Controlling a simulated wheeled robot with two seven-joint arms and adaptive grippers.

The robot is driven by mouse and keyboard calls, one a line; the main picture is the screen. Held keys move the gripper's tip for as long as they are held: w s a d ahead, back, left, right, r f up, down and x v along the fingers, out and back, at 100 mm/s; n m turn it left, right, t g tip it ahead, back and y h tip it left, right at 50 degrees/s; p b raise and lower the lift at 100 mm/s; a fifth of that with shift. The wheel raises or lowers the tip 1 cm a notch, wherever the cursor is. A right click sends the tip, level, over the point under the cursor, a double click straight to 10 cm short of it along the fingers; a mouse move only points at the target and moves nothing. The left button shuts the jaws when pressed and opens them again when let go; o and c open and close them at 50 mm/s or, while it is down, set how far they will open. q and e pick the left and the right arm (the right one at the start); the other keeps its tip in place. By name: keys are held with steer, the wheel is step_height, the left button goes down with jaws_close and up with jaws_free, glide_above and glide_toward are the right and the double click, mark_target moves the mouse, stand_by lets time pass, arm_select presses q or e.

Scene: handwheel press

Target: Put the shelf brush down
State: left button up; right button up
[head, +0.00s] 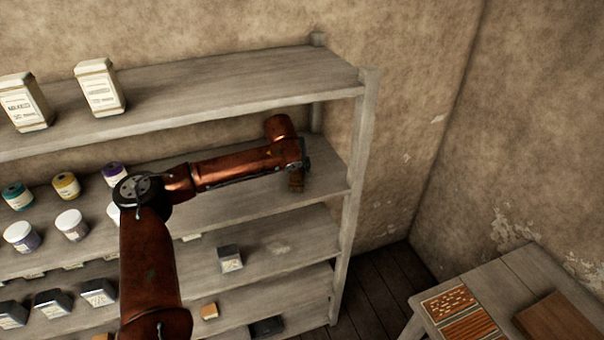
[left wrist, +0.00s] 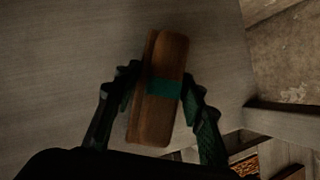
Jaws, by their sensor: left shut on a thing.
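The shelf brush (left wrist: 160,115) has a brown wooden body with a green band, seen from above in the left wrist view. My left gripper (left wrist: 163,86) is shut on it, with one dark finger on each side. In the head view my left arm reaches across the grey shelf unit to the right end of the second board from the top (head: 325,172). My left gripper (head: 300,168) is small there, and the brush (head: 297,184) shows as a brown piece below it. I cannot tell whether the brush touches the board. My right gripper is not in view.
Two white cartons (head: 100,88) stand on the top board. Several lidded jars (head: 67,186) stand on the left of the second board. Dark boxes (head: 230,258) are on the board below. A shelf post (head: 355,190) stands just right of the gripper. A table (head: 430,310) is at lower right.

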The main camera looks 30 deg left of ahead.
arm_select(q)
steer(key=shift+s+r, duration=0.2)
steer(key=shift+s, duration=0.85)
steer(key=shift+s+r, duration=0.15)
steer(key=shift+s, duration=0.05)
steer(key=o, duration=1)
steer(key=shift+w+f, duration=0.45)
steer(key=shift+w, duration=0.25)
steer(key=shift+o, duration=0.8)
steer(key=shift+w, duration=0.1)
steer(key=shift+o, duration=1.1)
steer(key=shift+s+r, duration=0.2)
steer(key=shift+s, duration=0.25)
steer(key=shift+w+f, duration=0.1)
steer(key=shift+w, duration=0.2)
steer(key=v, duration=0.7)
steer(key=shift+s+r, duration=0.3)
steer(key=shift+r, duration=0.05)
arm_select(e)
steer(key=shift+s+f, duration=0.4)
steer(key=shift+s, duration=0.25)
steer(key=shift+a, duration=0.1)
